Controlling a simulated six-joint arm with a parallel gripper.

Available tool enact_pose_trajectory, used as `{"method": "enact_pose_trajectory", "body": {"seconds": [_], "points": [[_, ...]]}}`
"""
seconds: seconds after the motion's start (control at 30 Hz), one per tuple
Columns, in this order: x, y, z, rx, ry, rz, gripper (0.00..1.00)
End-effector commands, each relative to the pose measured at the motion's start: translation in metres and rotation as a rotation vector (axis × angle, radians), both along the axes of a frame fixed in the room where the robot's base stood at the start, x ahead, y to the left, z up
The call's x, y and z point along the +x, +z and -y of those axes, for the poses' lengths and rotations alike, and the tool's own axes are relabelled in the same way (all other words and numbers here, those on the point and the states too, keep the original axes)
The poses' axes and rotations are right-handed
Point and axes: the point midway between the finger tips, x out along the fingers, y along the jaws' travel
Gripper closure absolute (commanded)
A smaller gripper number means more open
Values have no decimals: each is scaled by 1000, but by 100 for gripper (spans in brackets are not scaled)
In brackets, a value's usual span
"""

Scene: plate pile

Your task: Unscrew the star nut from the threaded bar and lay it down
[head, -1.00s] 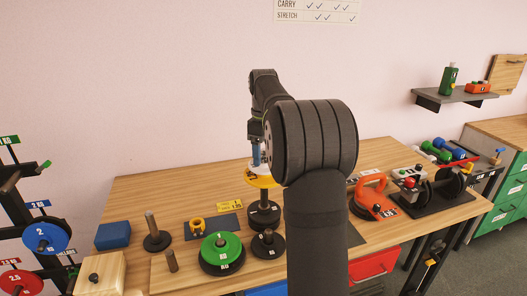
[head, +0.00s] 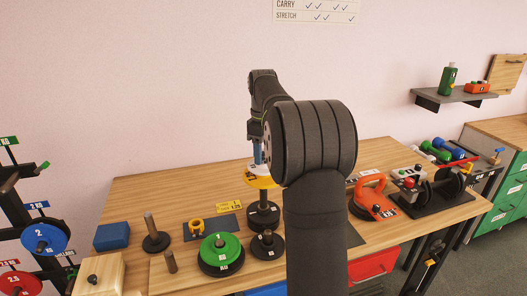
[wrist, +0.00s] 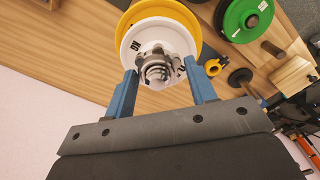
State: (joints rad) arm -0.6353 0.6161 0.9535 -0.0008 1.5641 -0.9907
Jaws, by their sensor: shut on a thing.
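The star nut (wrist: 157,68) is grey, on the end of the threaded bar (wrist: 155,74), above a white plate (wrist: 130,42) and a yellow plate (wrist: 190,22). My gripper (wrist: 160,66) is shut on the nut, with one blue finger on each side. In the head view my gripper (head: 258,155) points down over the pile. There the yellow plate (head: 262,183) shows below the white one, over a black weight (head: 263,214). The nut is hidden in the head view by the gripper and my arm.
A yellow ring-like piece (head: 196,227) is on a dark mat (head: 227,224) left of the pile. A green plate (head: 208,244), a post on a black base (head: 150,228) and a blue block (head: 112,236) stand near. An orange kettlebell-like weight (head: 372,197) is at right. The back left table is clear.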

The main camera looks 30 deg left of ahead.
Motion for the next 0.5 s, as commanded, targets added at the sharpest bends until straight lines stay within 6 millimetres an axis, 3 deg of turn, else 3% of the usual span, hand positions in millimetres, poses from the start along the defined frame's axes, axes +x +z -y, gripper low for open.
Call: {"method": "enact_pose_trajectory", "body": {"seconds": [0.5], "points": [[-3,-2,3,-9,589,-16,79]]}}
